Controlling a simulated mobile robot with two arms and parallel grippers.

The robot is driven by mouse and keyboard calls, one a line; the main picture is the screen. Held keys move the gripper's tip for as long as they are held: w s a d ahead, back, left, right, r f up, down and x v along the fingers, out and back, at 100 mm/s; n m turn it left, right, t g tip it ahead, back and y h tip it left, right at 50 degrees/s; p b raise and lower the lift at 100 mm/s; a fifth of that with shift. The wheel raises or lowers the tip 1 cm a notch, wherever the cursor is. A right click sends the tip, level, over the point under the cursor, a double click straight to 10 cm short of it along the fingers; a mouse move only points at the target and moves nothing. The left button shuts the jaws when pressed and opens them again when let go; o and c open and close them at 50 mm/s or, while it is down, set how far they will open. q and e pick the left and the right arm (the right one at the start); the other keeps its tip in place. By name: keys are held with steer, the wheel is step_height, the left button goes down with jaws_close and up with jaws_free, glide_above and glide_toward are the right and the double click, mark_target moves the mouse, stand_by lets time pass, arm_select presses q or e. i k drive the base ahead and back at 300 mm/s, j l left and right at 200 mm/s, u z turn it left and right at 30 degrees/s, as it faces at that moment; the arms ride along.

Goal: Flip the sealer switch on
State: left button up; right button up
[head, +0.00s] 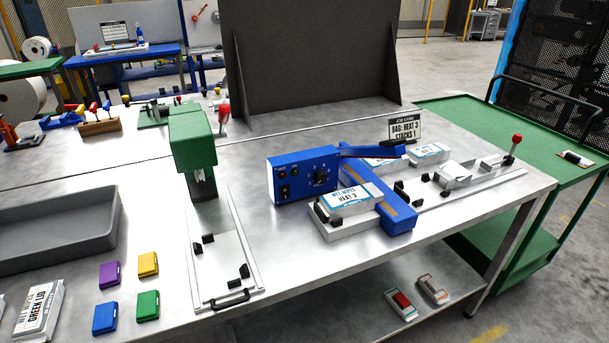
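The blue sealer (262,175) stands on the metal bench, right of the picture's middle. Its dark control panel has a black dial (320,177) and a small dark switch (283,193) at the lower left, with small lights above. Whether the switch is on or off is too small to tell. The sealer's blue arm (370,152) reaches right, over its base. A white pack labelled "HEAT 3" (346,200) lies in front of the panel, on a support at the sealing bar. Neither of my grippers is in view.
A job card (405,129) reads "BAG: HEAT 3, STACKS 1". A green press (193,140) and a sliding plate (222,262) stand left of the sealer. Coloured blocks and a grey tray (62,262) lie further left. A red-knobbed lever (516,140) stands right.

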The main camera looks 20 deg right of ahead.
mark_target(284, 192)
steer(key=i+l+u, duration=0.15)
steer(key=l, duration=1.35)
steer(key=l+u, duration=0.15)
steer(key=l, duration=1.4)
